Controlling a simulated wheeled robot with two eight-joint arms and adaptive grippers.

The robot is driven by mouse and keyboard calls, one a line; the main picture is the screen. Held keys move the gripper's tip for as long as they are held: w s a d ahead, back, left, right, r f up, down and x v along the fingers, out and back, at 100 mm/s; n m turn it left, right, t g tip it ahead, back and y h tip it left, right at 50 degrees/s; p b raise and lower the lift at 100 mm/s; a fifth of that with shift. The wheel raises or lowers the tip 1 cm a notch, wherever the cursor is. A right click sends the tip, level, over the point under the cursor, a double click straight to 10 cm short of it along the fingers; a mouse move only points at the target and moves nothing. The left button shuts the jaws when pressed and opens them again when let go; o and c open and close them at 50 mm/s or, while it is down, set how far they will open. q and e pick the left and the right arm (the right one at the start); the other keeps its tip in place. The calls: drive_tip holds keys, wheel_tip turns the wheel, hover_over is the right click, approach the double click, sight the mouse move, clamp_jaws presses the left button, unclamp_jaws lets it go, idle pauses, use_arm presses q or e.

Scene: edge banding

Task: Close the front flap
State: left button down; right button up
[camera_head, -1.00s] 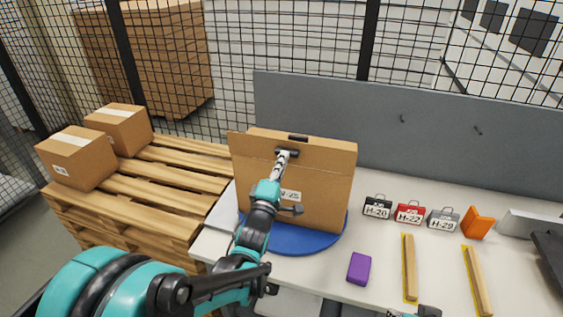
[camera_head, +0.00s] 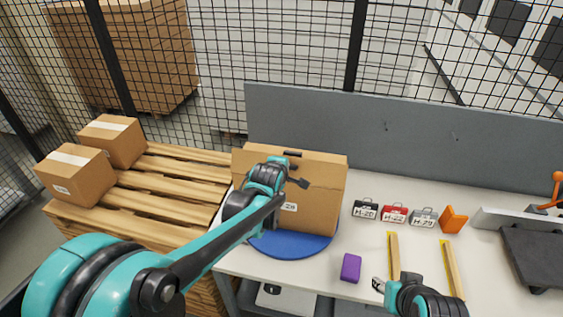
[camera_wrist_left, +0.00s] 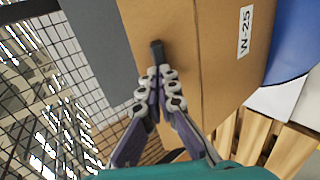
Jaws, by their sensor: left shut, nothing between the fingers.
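The cardboard box (camera_head: 318,205) stands on a blue round turntable (camera_head: 295,246). A crease near its top edge sets off an upper cardboard strip (camera_head: 325,161), which looks upright; I cannot tell for certain how far the front flap is folded. In the left wrist view the left gripper (camera_wrist_left: 157,66) is shut and empty, over the cardboard strip beside the crease; contact is unclear. The W-25 label (camera_wrist_left: 244,32) shows there too. My right gripper (camera_head: 379,286) is low at the right, its opening unclear.
Black, red and grey tagged cases (camera_head: 394,213) and an orange block (camera_head: 453,219) stand right of the box. A purple block (camera_head: 351,267) and two wooden strips (camera_head: 393,256) lie nearer. A grey panel (camera_head: 400,140) stands behind. A pallet (camera_head: 180,185) is at left.

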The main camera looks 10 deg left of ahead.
use_arm(q)
drive_tip(key=w+g, duration=0.1)
drive_tip(key=w+g+p, duration=0.2)
drive_tip(key=shift+d+r+g, duration=0.1)
drive_tip(key=shift+r+g, duration=0.15)
drive_tip(key=shift+g, duration=0.05)
drive_tip(key=w+g, duration=0.1)
drive_tip(key=w+g+p, duration=0.1)
drive_tip(key=shift+f+g+p, duration=0.3)
drive_tip(key=shift+g, duration=0.1)
drive_tip(key=w+f+g, duration=0.1)
drive_tip(key=w+f+g+p, duration=0.1)
drive_tip(key=g, duration=0.1)
drive_tip(key=shift+w, duration=0.2)
use_arm(e)
wheel_tip(320, 180, up, 6)
drive_tip(key=shift+w+f, duration=0.15)
use_arm(q)
drive_tip(key=shift+w+f, duration=0.1)
use_arm(e)
drive_tip(key=shift+w, duration=0.1)
